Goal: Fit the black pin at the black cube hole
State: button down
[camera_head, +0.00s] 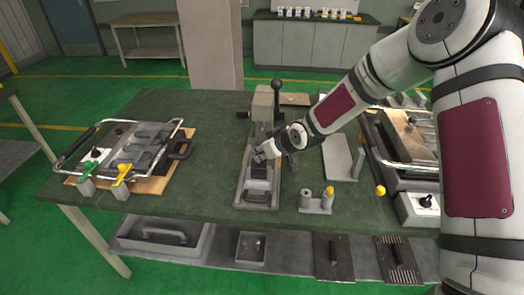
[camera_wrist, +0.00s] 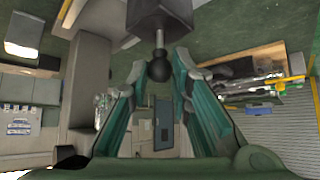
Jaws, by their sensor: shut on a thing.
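The black cube (camera_head: 258,171) sits in a grey metal fixture (camera_head: 243,190) near the middle of the green table. In the wrist view a dark block, which looks like this cube (camera_wrist: 160,14), is at the top centre. The black pin (camera_wrist: 158,68) has a round black knob and a thin metal shaft that meets the block's near face. Whether the shaft's end is inside a hole is hidden. My gripper (camera_wrist: 160,75) has its teal fingers on both sides of the knob and is shut on it. In the head view my gripper (camera_head: 268,151) is right by the cube, small and partly unclear.
An upright lever with a black ball (camera_head: 276,85) stands behind the cube. A grey bracket (camera_head: 341,158) and a small block with cylinders (camera_head: 316,202) stand to the right. A framed fixture (camera_head: 133,150) with yellow and green clamps is at left. Bare table lies between.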

jog(key=shift+f, duration=0.6)
jog(key=c, duration=1.4)
grip_release()
jog(key=shift+o, duration=0.2)
jog(key=v, duration=1.2)
jog(key=shift+d+r, duration=0.1)
jog(key=s+d+r+m+h, duration=0.4)
jog(key=s+d+r+h, duration=0.3)
jog(key=s+d+r, duration=0.6)
jog(key=s+d+r+m, duration=0.2)
jog(key=s, duration=0.7)
jog(key=s+d+r+m+g, duration=0.1)
jog(key=s+d+r+m, duration=0.1)
jog(key=s, duration=0.8)
jog(key=shift+d+r+m+y, duration=0.3)
jog(key=shift+r+y, duration=0.1)
jog(key=shift+r, duration=0.45)
